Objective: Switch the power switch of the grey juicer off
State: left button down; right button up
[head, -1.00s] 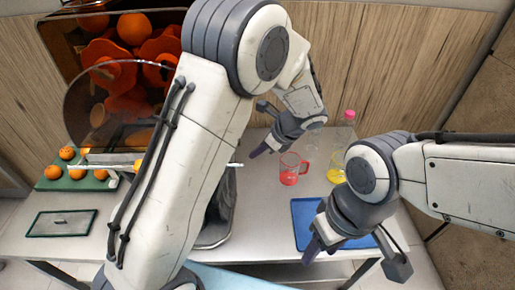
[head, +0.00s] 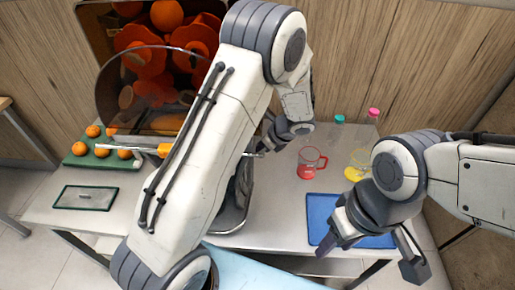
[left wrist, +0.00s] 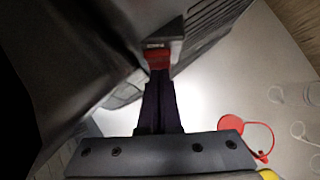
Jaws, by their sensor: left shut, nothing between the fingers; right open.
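The juicer (head: 160,62) stands at the back left, with orange parts behind a clear round cover; my left arm hides much of its grey body. In the left wrist view its dark side (left wrist: 90,50) fills the upper left. The red power switch (left wrist: 157,60) sits there under a small dark ledge. My left gripper (left wrist: 160,80) is shut and empty, its fingertips right at the switch's lower edge; I cannot tell whether they touch. In the head view this gripper (head: 264,146) is partly hidden behind my arm. My right gripper (head: 368,256) is open and empty over the table's front right.
A red mug (head: 312,162), a yellow mug (head: 354,172) and bottles with green (head: 339,119) and pink (head: 373,113) caps stand right of the juicer. A blue tray (head: 322,208) lies near my right gripper. A green tray (head: 80,160) with oranges lies at left.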

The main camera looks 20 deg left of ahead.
pick_arm(q)
jog(key=shift+a+f+y+b, duration=0.2)
jog(key=shift+y+b, duration=0.2)
jog(key=shift+b, duration=0.25)
jog(key=shift+r, duration=0.15)
jog(key=shift+r+p, duration=0.75)
jog(key=d+f+p+v, duration=0.1)
jog(key=v, duration=1.2)
jog(key=shift+s+r, duration=0.25)
jog(key=shift+s, duration=0.05)
